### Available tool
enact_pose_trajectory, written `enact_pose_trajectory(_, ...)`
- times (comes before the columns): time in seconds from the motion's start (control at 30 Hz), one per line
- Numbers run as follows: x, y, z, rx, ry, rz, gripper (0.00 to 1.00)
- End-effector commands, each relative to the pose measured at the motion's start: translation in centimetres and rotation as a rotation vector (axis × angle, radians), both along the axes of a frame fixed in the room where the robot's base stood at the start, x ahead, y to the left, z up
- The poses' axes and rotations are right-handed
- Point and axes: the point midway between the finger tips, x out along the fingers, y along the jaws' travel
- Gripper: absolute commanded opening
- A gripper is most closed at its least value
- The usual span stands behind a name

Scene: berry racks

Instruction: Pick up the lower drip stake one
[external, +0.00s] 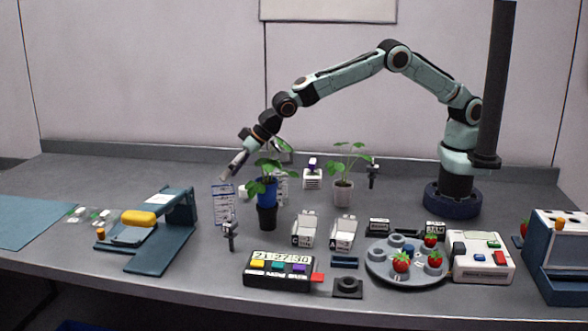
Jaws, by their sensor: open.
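Two small dark upright pieces look like drip stakes; I cannot read any label on them. One, lower in the picture, is a dark stake (231,236) standing at the front left of the plants. The other dark stake (372,173) stands farther back, right of the right plant. My gripper (226,176) is open, up in the air left of the blue-potted plant (267,194), pointing down and left. It is above and apart from the lower stake, with nothing visible between its fingers.
A timer box (279,271) lies in front. A blue stand (178,208) with a yellow piece is at left. A round grey tray (378,266) with strawberries is at right. The back left table is clear.

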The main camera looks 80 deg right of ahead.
Motion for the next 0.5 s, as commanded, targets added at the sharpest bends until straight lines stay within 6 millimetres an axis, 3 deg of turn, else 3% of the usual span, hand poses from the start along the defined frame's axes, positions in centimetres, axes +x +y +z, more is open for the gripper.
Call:
enact_pose_trajectory(0.03, -1.2, 1.3, -3.3, -0.033, 0.040, 0.030, 0.64)
enact_pose_trajectory(0.13, -3.1, 2.7, -7.0, -0.072, 0.090, 0.068, 0.64)
enact_pose_trajectory(0.27, -3.8, 3.9, -8.2, -0.081, 0.099, 0.094, 0.64)
enact_pose_trajectory(0.5, -2.1, 4.4, -11.1, -0.080, 0.101, 0.093, 0.64)
